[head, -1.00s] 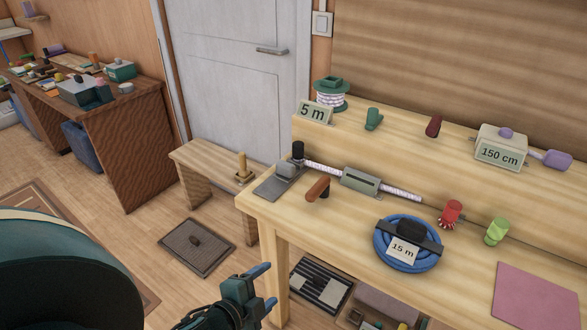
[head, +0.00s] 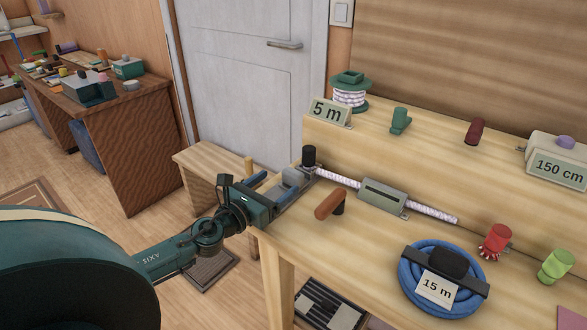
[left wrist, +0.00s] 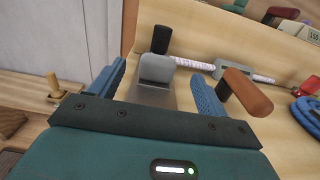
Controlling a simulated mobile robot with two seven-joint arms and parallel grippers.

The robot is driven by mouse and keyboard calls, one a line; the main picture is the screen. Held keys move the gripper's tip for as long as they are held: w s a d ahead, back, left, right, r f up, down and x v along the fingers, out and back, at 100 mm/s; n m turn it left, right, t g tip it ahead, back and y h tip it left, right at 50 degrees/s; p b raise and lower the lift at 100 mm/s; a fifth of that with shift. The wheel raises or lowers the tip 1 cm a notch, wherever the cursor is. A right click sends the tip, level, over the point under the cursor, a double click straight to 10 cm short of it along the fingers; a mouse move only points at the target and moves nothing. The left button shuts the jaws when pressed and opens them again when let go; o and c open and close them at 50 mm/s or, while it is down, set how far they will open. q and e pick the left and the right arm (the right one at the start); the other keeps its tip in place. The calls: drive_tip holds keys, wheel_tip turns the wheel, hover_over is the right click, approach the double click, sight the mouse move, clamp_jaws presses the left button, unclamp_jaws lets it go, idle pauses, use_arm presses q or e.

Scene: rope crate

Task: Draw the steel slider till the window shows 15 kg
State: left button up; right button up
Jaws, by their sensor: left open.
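The grey steel slider (head: 294,176) sits on a flat steel plate at the bench's left end, beside a black knob (head: 309,155). A pale braided rope (head: 338,176) runs right from there through a grey box with a dark window slot (head: 383,193); I can read no figure in it. My left gripper (head: 272,190) is open and empty at the bench's left edge, just short of the slider. In the left wrist view the slider (left wrist: 156,69) shows ahead, between the lines of the two blue fingers, apart from both. My right gripper is not in view.
A brown-handled lever (head: 329,205) stands close right of the gripper. A blue rope coil marked 15 m (head: 412,290), a red knob (head: 494,243) and a green knob (head: 555,266) lie further right. A small wooden stool (head: 205,165) stands left of the bench.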

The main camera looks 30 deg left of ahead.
sight(289, 174)
use_arm(q)
drive_tip(key=w, duration=0.6)
drive_tip(key=shift+w+d, duration=0.2)
drive_tip(key=shift+d, duration=0.05)
drive_tip(key=shift+w, duration=0.55)
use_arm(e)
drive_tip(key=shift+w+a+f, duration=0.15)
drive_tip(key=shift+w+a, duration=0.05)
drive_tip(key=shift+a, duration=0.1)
use_arm(q)
drive_tip(key=shift+c, duration=0.4)
